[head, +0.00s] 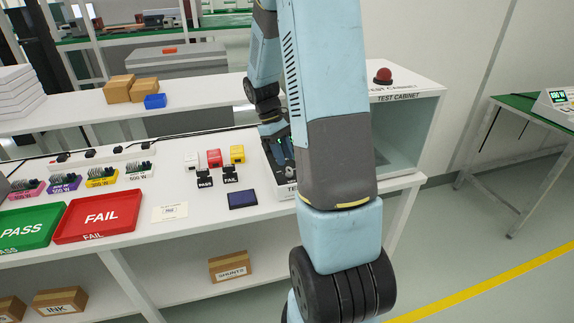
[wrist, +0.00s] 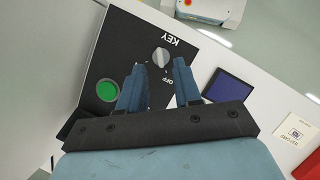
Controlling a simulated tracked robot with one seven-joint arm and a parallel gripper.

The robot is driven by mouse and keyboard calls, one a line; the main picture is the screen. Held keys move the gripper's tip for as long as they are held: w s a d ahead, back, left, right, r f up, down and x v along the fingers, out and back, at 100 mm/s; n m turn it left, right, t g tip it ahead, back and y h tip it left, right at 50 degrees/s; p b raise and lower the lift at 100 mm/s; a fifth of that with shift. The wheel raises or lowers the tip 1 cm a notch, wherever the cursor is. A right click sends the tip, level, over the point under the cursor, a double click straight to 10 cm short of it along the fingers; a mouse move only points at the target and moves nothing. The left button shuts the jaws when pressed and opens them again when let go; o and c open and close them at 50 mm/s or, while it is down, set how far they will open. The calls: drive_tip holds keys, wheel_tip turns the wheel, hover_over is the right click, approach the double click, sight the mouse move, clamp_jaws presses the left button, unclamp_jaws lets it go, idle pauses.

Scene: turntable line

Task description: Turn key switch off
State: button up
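The key switch (wrist: 161,58) shows in the wrist view as a round silver-grey knob on a dark panel (wrist: 122,48), with the labels KEY and OFF beside it. My gripper (wrist: 160,75) is open, its two blue fingers apart, with the knob just beyond and between their tips in the picture. I cannot tell whether either finger touches it. In the head view my arm hides most of the panel and the switch; part of my gripper (head: 278,150) shows at the dark box.
A green round button (wrist: 108,90) is left of the fingers on the same panel. A dark blue flat panel (head: 242,199) lies on the bench nearby. Red FAIL tray (head: 100,213), green PASS tray (head: 30,226) and stamps (head: 205,180) stand left. The test cabinet (head: 405,97) is right.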

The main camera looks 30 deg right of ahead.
sight(289, 171)
drive_tip(key=shift+x, duration=1.9)
clamp_jaws()
